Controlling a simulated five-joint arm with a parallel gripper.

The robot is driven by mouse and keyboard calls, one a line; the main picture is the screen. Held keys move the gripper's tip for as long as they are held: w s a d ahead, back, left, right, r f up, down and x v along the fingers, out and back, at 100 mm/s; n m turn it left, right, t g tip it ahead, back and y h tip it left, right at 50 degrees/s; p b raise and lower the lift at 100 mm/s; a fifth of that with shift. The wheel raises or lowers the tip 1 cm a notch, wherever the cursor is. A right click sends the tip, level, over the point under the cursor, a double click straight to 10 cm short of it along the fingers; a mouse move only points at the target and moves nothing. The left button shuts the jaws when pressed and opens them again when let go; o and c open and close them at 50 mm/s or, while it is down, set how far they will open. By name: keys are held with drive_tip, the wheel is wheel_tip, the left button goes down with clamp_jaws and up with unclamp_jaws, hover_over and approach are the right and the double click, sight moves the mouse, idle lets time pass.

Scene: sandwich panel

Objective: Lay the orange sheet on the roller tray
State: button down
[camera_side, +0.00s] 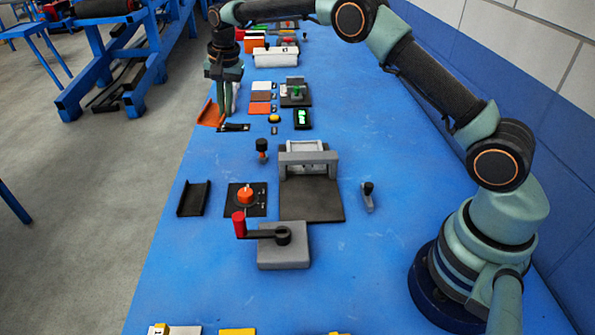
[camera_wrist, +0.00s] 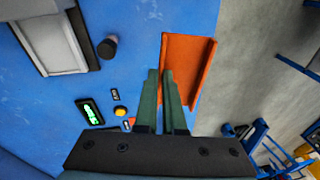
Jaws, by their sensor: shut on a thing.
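The orange sheet (camera_side: 210,113) has raised edges and is at the table's left edge in the side view, tilted. In the wrist view the orange sheet (camera_wrist: 188,72) shows as a shallow channel. My gripper (camera_side: 226,108) is shut on its near edge; in the wrist view the fingertips (camera_wrist: 160,74) meet at the sheet's left wall. Whether the sheet touches the table is hard to tell. The roller tray (camera_side: 311,203), a dark flat plate with a grey roller frame (camera_side: 308,160) behind it, stands mid-table and bears no sheet. A grey framed part also shows in the wrist view (camera_wrist: 55,42).
A black channel (camera_side: 193,198), a black plate with an orange knob (camera_side: 246,199), and a grey block with a red-handled crank (camera_side: 283,250) surround the tray. A black-topped knob (camera_side: 261,147), yellow button (camera_side: 273,118) and green display (camera_side: 302,118) stand between gripper and tray.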

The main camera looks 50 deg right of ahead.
wheel_tip(320, 180, up, 6)
drive_tip(key=shift+f, duration=0.15)
drive_tip(key=n+g, duration=0.1)
drive_tip(key=n, duration=0.1)
approach(316, 142)
drive_tip(key=s+a+r, duration=0.2)
drive_tip(key=s+a, duration=0.1)
drive_tip(key=a, duration=0.1)
drive_tip(key=shift+w+a+f, duration=0.1)
drive_tip(key=shift+w+f, duration=0.05)
drive_tip(key=shift+f, duration=0.9)
drive_tip(key=shift+w+a+f, duration=0.1)
drive_tip(key=shift+w+f, duration=0.05)
drive_tip(key=shift+f, duration=0.95)
drive_tip(key=shift+d+f, duration=0.1)
drive_tip(key=shift+f, duration=0.2)
drive_tip(key=shift+f, duration=0.35)
drive_tip(key=shift+f, duration=1)
drive_tip(key=shift+s+a, duration=0.25)
